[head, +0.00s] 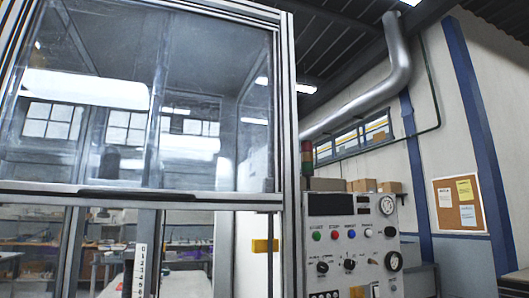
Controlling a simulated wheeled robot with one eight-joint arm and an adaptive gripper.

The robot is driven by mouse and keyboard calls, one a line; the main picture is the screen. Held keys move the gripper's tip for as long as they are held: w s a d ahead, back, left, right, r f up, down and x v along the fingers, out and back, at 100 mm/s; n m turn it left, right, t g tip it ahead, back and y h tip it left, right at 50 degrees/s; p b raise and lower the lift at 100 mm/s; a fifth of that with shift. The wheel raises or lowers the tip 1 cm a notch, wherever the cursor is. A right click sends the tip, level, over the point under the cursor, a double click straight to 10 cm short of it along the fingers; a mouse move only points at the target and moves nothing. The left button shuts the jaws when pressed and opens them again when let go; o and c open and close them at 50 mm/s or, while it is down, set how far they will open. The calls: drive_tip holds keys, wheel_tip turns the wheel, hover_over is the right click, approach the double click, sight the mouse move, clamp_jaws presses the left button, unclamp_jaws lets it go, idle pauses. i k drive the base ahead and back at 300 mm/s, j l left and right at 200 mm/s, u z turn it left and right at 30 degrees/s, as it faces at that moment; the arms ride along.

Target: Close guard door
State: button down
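The guard door (190,110) is a large clear panel in a metal frame on the machine enclosure, filling the upper left of the head view. Its bottom rail (240,200) runs across the enclosure front, with a long dark strip, perhaps a handle (130,195), along it. Below the rail the front looks open, and the inside and the room behind show through. The glass carries window reflections. My gripper is not in view.
A numbered scale (139,270) stands upright at lower left. A yellow block (264,246) sits near the enclosure's right post (290,150).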

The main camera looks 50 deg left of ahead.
sight(11, 191)
drive_tip(key=u, duration=2.75)
